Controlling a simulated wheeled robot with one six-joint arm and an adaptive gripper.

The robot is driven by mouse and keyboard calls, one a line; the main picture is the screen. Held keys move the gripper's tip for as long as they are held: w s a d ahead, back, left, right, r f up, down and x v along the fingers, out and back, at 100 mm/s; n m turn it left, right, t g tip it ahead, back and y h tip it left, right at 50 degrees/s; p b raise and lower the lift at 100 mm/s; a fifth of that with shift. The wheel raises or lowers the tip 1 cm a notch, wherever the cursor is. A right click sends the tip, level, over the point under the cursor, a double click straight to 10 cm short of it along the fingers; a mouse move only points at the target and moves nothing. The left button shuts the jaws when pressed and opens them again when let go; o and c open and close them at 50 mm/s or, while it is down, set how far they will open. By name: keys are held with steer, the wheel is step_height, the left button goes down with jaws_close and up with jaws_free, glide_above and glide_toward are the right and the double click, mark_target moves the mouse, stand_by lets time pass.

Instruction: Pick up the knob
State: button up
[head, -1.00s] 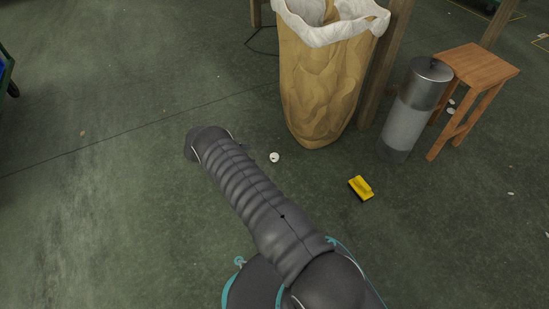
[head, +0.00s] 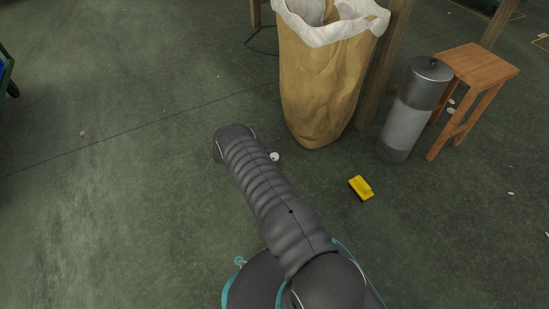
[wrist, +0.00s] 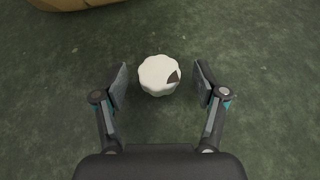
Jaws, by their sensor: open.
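The knob (wrist: 158,74) is white with a scalloped edge and a dark wedge mark on its top. It lies on the floor. In the wrist view it sits between the two fingertips of my open gripper (wrist: 160,86), nearer their front ends, with a gap on each side. I cannot tell how far above the floor the fingertips are. In the head view the knob (head: 275,156) is a small white spot right beside my arm, partly covered by it. My gripper is hidden behind the arm in that view.
A tall tan sack (head: 322,85) with a white liner stands just behind the knob. A yellow block-like object (head: 361,188) lies on the floor to the right. A grey metal cylinder (head: 408,115) and a wooden stool (head: 478,65) stand farther right.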

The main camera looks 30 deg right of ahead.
mark_target(273, 157)
steer(key=c, duration=0.9)
steer(key=shift+r, duration=0.5)
steer(key=r, duration=0.1)
steer(key=r+p, duration=0.1)
steer(key=r, duration=0.1)
steer(key=shift+s+d+r, duration=0.2)
steer(key=shift+s+r, duration=0.05)
steer(key=shift+r, duration=0.15)
steer(key=s+d+r, duration=0.1)
steer(key=s+r, duration=0.1)
steer(key=s, duration=0.1)
steer(key=s+d+r+p, duration=0.1)
steer(key=s+d+r, duration=0.1)
steer(key=s, duration=0.1)
steer(key=s+d+r+p, duration=0.1)
steer(key=s+d+r, duration=0.1)
steer(key=s, duration=0.1)
steer(key=shift+s+d+r, duration=0.1)
steer(key=shift+s+d, duration=0.1)
steer(key=shift+s, duration=0.1)
